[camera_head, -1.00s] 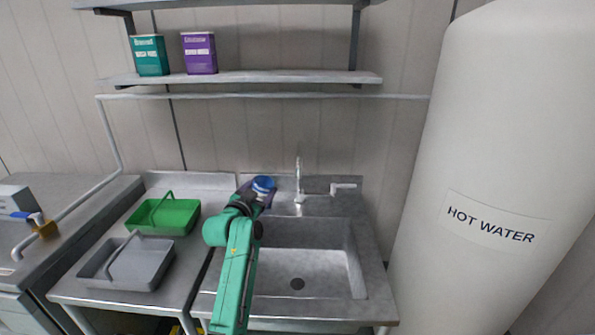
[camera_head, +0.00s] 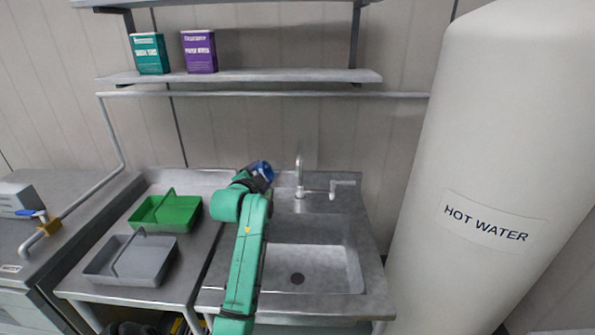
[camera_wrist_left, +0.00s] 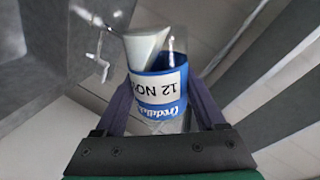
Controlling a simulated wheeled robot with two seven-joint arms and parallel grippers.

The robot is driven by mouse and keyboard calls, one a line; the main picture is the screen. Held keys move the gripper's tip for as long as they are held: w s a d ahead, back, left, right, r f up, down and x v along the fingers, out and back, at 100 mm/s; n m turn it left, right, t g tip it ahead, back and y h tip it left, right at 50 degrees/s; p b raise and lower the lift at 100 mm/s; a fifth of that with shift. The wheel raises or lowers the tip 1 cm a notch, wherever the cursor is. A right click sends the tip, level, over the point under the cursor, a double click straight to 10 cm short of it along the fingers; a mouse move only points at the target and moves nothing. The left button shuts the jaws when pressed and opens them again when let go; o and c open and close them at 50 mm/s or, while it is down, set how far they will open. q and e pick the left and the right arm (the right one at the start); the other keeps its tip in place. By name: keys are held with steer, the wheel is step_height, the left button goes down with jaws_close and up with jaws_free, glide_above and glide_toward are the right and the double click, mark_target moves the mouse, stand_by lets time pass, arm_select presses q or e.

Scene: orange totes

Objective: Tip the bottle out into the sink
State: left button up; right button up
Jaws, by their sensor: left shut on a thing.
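My left gripper (camera_head: 252,179) is raised near the back left of the sink (camera_head: 318,268). It is shut on the bottle (camera_head: 264,169), which shows as a small blue and dark shape at its tip and looks tilted. In the left wrist view the bottle (camera_wrist_left: 158,88) is clear with a blue and white printed label, held between the two dark fingers (camera_wrist_left: 160,112). The sink basin looks empty, with a dark drain on its floor. Whether liquid is in the bottle is unclear. My right gripper is not in view.
A tap (camera_head: 299,178) stands behind the basin, right of the bottle. A green tray (camera_head: 187,215) and a grey tray (camera_head: 160,262) lie on the left counter. A shelf (camera_head: 290,76) hangs above. A hot water tank (camera_head: 470,180) stands at right.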

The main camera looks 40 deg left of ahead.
mark_target(262, 164)
arm_select(q)
steer(key=shift+s+a+r+m+g, duration=0.1)
steer(key=shift+r+m+g, duration=0.1)
steer(key=shift+r+m, duration=0.35)
steer(key=shift+s+a+r+m+g, duration=0.1)
steer(key=shift+r+m+g, duration=0.1)
steer(key=shift+r+m, duration=0.3)
steer(key=shift+w+d+r+m+g+y, duration=0.3)
steer(key=shift+w+d+r+m+y, duration=0.15)
steer(key=shift+r+m, duration=0.3)
steer(key=shift+s+r+m+p, duration=0.1)
steer(key=shift+r+m+p, duration=0.3)
steer(key=shift+p, duration=0.5)
steer(key=shift+d+r+m+y+p, duration=0.1)
steer(key=shift+r+m+y+p, duration=0.3)
steer(key=shift+p, duration=0.35)
steer(key=shift+w+d+r+m+g+p, duration=0.1)
steer(key=shift+w+r+m+g+p, duration=0.15)
steer(key=shift+r+m+p, duration=0.4)
steer(key=shift+s+f, duration=0.1)
steer(key=shift+f, duration=0.1)
steer(key=shift+s+a+r+p, duration=0.15)
steer(key=shift+a+p, duration=0.05)
steer(key=shift+p, duration=0.25)
steer(key=shift+d+r+m+g+y+p, duration=0.2)
steer(key=shift+r+m+y+p, duration=0.4)
steer(key=shift+p, duration=0.4)
